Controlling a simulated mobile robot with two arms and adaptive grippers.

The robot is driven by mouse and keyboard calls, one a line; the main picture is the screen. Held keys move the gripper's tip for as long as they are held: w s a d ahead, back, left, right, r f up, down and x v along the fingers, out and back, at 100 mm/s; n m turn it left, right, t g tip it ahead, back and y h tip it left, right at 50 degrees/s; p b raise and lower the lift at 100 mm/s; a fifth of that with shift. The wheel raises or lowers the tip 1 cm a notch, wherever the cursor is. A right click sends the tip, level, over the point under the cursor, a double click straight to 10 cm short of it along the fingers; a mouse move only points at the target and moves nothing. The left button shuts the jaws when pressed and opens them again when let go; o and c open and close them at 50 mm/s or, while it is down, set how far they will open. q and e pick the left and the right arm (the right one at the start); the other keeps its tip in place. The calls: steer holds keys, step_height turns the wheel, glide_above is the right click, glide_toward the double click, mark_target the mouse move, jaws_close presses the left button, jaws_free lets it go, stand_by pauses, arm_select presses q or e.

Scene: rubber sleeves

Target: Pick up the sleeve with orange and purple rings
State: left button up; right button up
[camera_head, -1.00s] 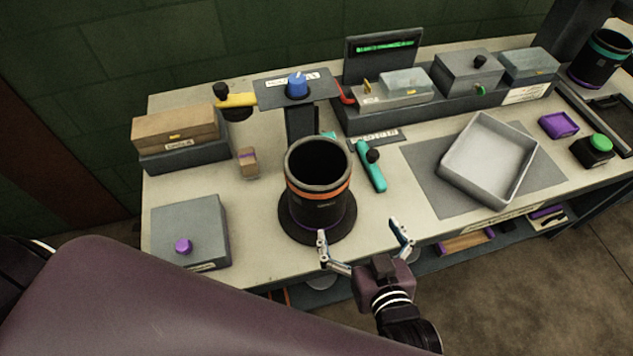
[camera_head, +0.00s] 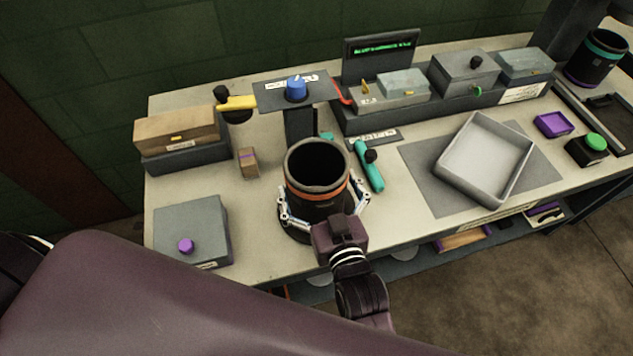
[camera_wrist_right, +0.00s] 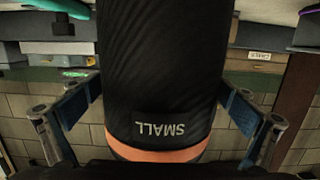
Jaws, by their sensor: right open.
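The black sleeve (camera_head: 318,172) with an orange ring stands upright on a dark round base on the bench, below the post with the blue knob. Its purple ring is hidden behind my right gripper now. My right gripper (camera_head: 323,205) is open, with one finger on each side of the sleeve's lower part. In the right wrist view the sleeve (camera_wrist_right: 158,85) fills the middle, with an upside-down "SMALL" label and the orange band, and gaps show between it and the fingers. My left gripper is not in view.
A grey tray (camera_head: 486,160) lies on a grey mat to the right. A teal-handled tool (camera_head: 368,168) lies close to the sleeve's right. A grey box with a purple knob (camera_head: 193,230) stands left. Another sleeve with a teal ring (camera_head: 597,58) stands far right.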

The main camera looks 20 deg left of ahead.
steer(key=shift+w+a, duration=0.15)
steer(key=shift+w, duration=0.05)
steer(key=c, duration=1.4)
steer(key=shift+r, duration=0.1)
steer(key=shift+c, duration=0.7)
